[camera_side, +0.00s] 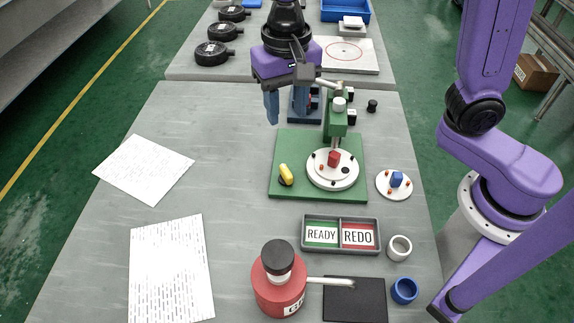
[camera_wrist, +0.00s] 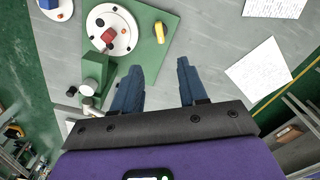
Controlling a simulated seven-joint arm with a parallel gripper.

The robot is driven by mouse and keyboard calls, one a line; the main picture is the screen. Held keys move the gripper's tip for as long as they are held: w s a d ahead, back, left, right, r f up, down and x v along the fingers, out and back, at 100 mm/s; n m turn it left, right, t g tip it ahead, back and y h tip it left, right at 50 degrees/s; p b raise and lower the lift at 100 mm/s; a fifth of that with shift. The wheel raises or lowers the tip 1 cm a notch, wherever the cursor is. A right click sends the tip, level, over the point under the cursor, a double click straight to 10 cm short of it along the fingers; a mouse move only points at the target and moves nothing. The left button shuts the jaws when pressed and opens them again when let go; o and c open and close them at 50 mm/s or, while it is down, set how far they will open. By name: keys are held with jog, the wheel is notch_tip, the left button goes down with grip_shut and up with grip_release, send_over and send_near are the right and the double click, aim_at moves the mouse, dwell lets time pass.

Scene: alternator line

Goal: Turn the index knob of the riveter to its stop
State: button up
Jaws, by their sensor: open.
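The riveter (camera_side: 338,122) has a green base plate (camera_side: 283,150), a green column and a white round plate (camera_side: 332,178) bearing a red block (camera_side: 334,158). A yellow bar-shaped knob (camera_side: 286,174), which I take as the index knob, sits on a dark round mount at the base's left front. It also shows in the wrist view (camera_wrist: 160,32), lying slantwise. My gripper (camera_side: 287,112) is open and empty, above the table behind the base and left of the column. In the wrist view its blue fingers (camera_wrist: 159,68) point toward the knob, apart from it.
A second white plate with a blue block (camera_side: 397,180) lies right of the base. In front stand a READY/REDO tray (camera_side: 340,220), a red bottle (camera_side: 278,284), two rings (camera_side: 404,290) and a black pad (camera_side: 356,302). Paper sheets (camera_side: 145,168) lie left; table left of the base is clear.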

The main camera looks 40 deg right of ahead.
aim_at(287, 172)
notch_tip(287, 172, down, 16)
jog(key=shift+f, duration=0.1)
dwell(0.4)
grip_shut()
